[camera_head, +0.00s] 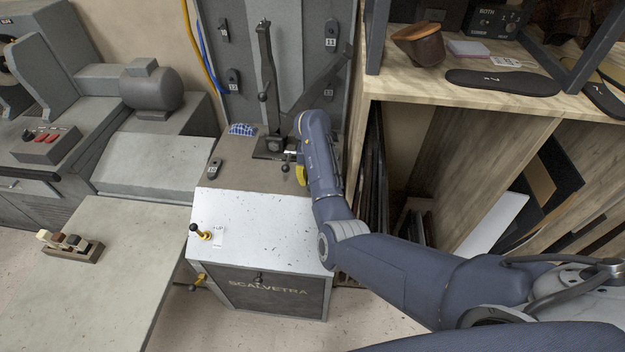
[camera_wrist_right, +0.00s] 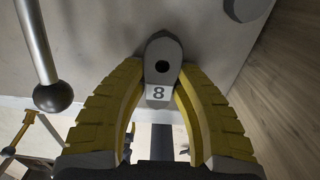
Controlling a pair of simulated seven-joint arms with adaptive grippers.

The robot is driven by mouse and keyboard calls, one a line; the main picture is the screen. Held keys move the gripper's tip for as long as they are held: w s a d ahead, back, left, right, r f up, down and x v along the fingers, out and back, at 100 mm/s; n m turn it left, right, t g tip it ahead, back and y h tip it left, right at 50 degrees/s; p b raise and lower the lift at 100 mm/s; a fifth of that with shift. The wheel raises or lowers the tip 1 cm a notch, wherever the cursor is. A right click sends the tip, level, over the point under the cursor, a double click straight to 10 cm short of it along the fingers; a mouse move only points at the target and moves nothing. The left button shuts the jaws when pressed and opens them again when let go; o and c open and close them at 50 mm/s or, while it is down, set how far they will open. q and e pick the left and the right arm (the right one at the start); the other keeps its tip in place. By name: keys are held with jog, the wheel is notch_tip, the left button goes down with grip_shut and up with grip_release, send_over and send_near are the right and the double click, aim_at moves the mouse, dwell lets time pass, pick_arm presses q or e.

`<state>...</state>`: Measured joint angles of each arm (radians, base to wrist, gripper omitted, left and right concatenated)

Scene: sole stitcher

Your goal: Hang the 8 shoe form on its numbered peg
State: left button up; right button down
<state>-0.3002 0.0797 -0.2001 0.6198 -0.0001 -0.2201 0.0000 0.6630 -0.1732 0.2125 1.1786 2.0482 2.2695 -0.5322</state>
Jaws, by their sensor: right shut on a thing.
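My right gripper (camera_wrist_right: 162,95) is shut on the 8 shoe form (camera_wrist_right: 163,62), a small grey piece with a dark hole and a white label reading 8, between its yellow fingers. In the head view my right gripper (camera_head: 301,174) shows only as a bit of yellow beside my forearm, and the form it holds is hidden. The grey upright board (camera_head: 297,20) behind the machine carries forms, including ones labelled 11 (camera_head: 331,36) and 12 (camera_head: 329,89). The peg for 8 cannot be made out. My left gripper is not in view.
The stitcher's black post (camera_head: 268,80) and ball-ended lever rise close to my gripper; a ball-ended rod (camera_wrist_right: 45,90) also shows in the wrist view. Another dark form (camera_head: 214,168) lies on the machine top. A wooden shelf (camera_head: 470,98) stands right of my arm.

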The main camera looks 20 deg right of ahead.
dwell(0.6)
jog(key=shift+r, duration=1.95)
jog(key=shift+r, duration=0.1)
